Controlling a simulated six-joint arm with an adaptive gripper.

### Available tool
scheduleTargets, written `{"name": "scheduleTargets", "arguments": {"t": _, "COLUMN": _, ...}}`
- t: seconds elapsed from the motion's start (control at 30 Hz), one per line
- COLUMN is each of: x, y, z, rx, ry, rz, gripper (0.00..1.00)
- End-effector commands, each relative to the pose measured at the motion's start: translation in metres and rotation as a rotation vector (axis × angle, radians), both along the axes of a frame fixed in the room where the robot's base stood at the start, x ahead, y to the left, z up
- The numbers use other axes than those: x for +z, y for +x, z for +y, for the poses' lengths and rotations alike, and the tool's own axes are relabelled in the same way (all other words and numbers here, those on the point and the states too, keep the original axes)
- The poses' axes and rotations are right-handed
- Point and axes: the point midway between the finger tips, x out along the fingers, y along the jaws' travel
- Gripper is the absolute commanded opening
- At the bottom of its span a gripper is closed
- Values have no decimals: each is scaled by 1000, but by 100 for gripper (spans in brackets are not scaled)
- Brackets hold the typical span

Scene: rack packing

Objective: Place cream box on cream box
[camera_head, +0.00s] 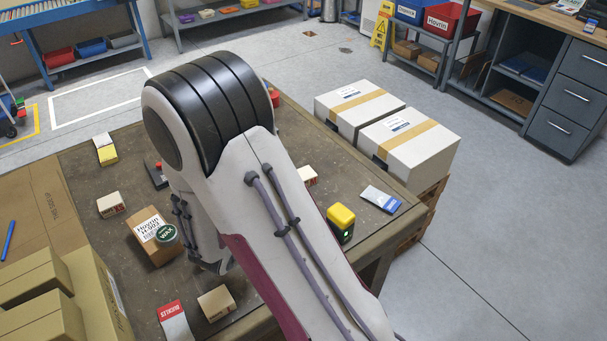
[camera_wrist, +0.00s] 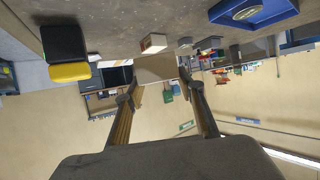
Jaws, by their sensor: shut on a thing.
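In the wrist view my gripper (camera_wrist: 157,88) has its two fingers around a plain tan box face (camera_wrist: 157,68), which I take to be a cream box. In the head view my arm hides the fingertips and their hold. A cream box (camera_head: 216,303) lies on the table near the front. Another cream box (camera_head: 110,204) with red marking lies at the left. A third cream box (camera_head: 307,176) with red marking is partly hidden behind my arm. A small pale box (camera_wrist: 153,43) shows beyond the held one in the wrist view.
A red and white packet (camera_head: 173,318) lies in front. A yellow and black device (camera_head: 340,224) and a blue and white packet (camera_head: 380,199) are at right. Large white cartons (camera_head: 411,141) stand beyond.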

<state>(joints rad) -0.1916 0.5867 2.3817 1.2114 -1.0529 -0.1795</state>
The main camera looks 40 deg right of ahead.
Motion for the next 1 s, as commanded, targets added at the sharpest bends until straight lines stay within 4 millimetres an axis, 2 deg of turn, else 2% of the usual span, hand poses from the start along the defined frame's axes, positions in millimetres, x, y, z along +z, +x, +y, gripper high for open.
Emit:
{"name": "scheduleTargets", "arguments": {"t": 0.1, "x": 4, "y": 19, "z": -12, "rx": 43, "ry": 0, "rz": -3, "gripper": 15}}
{"name": "scheduleTargets", "arguments": {"t": 0.4, "x": 12, "y": 56, "z": -38, "rx": 159, "ry": -1, "rz": -2, "gripper": 15}}
{"name": "scheduleTargets", "arguments": {"t": 0.7, "x": 21, "y": 80, "z": -65, "rx": 263, "ry": -1, "rz": -2, "gripper": 15}}
{"name": "scheduleTargets", "arguments": {"t": 1.0, "x": 29, "y": 93, "z": -93, "rx": 352, "ry": -1, "rz": -2, "gripper": 15}}
